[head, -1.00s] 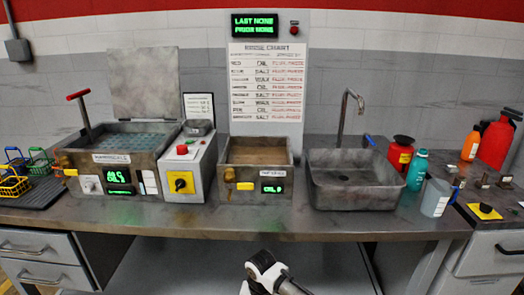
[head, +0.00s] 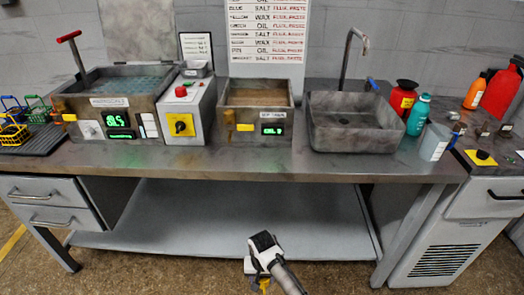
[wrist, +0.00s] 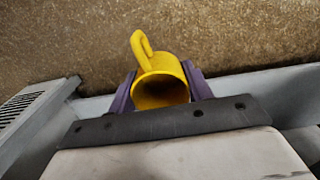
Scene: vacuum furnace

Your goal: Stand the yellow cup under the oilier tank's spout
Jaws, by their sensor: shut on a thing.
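My gripper (head: 262,280) is low in front of the bench in the head view, shut on the yellow cup. In the wrist view the yellow cup (wrist: 160,92) sits between the purple fingers, its mouth facing the camera and its handle pointing up and left. Only a bit of it shows in the head view (head: 265,285). The right tank (head: 257,139) has a similar spout (head: 229,121) and a smaller green display, hard to read.
A control box (head: 187,110) stands between the tanks and a sink (head: 350,137) to the right. A dark rack (head: 30,142) with small wire baskets is at far left. Bottles and a grey beaker (head: 434,142) stand right. The bench front strip is clear; a lower shelf (head: 230,215) lies below.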

